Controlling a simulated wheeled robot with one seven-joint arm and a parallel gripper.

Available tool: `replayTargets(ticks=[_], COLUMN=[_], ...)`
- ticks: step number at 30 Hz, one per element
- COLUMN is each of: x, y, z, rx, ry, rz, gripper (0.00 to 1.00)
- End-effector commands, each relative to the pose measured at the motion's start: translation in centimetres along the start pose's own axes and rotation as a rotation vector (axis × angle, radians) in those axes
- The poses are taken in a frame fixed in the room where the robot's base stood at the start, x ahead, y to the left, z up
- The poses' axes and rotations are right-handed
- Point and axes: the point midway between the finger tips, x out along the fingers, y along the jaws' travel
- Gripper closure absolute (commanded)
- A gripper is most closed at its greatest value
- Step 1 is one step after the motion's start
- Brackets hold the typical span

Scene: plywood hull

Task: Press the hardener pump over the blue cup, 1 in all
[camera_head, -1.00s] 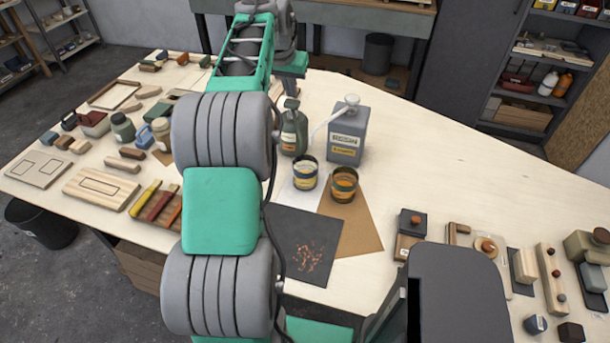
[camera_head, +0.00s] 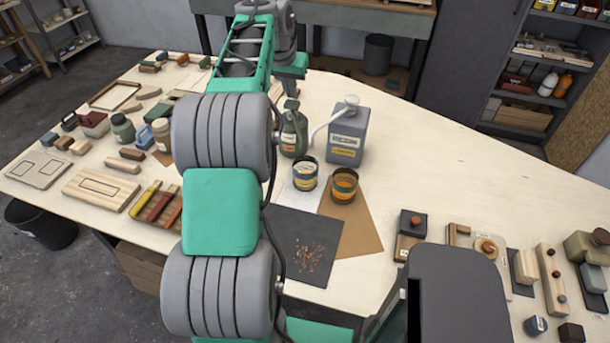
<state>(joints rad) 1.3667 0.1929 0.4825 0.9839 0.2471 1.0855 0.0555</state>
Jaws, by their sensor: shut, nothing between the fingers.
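The green pump bottle (camera_head: 294,134), which I take for the hardener, stands upright on the table. Its pump head (camera_head: 291,105) is at the top. My gripper (camera_head: 290,92) is just above this head, shut and empty; its fingertips are small and partly hidden, so I cannot tell whether they touch the head. A cup with a dark blue band (camera_head: 305,176) stands in front of the bottle on white paper. A second cup with an orange band (camera_head: 344,186) stands to its right on brown paper.
A grey canister (camera_head: 347,139) with a white pump and spout stands right of the bottle, close behind the cups. A dark mat (camera_head: 290,230) lies in front. Tools and wood blocks fill the table's left and front right. The back right tabletop (camera_head: 450,150) is clear.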

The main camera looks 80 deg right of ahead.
Motion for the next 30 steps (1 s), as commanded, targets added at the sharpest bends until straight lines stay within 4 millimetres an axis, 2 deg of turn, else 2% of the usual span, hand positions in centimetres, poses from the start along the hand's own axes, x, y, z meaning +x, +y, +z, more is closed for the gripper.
replayTargets(ticks=[17, 30], x=[0.1, 1.5], y=[0.0, 0.0], z=[0.0, 0.6], rx=[0.000, 0.001], ry=[0.000, 0.000], rz=[0.000, 0.000], gripper=[1.00, 1.00])
